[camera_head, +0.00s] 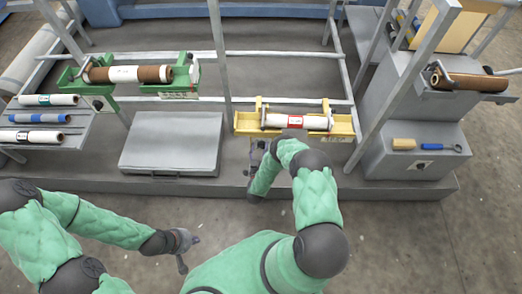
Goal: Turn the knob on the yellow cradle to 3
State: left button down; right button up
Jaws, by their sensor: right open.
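The yellow cradle (342,126) is right of centre, fixed on the frame, and holds a white roll with a red label (298,121). Its knob cannot be made out at this size; my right arm covers part of the cradle's front. My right gripper (254,172) is just below the cradle's left end, pointing down and open; I cannot tell whether it touches anything. My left gripper (189,252) is low over the floor, left of centre, well away from the cradle, and its fingers are too small to read.
A green cradle (180,92) with a brown and white roll stands at the left. A grey box (172,142) lies between the cradles. A side shelf (62,138) carries several rolls. Grey steps (420,140) at the right hold a brush and a blue-handled tool. Upright posts stand around.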

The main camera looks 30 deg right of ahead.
jog(key=shift+c, duration=0.2)
jog(key=c, duration=1.1)
jog(key=shift+m, duration=0.5)
jog(key=m, duration=0.7)
jog(key=m+y, duration=0.1)
jog(key=m, duration=0.6)
jog(key=m+y, duration=0.1)
jog(key=m, duration=0.6)
jog(key=shift+a+r, duration=0.15)
jog(key=shift+r, duration=0.2)
jog(key=shift+m, duration=0.3)
jog(key=o, duration=1.1)
jog(key=shift+o, duration=0.2)
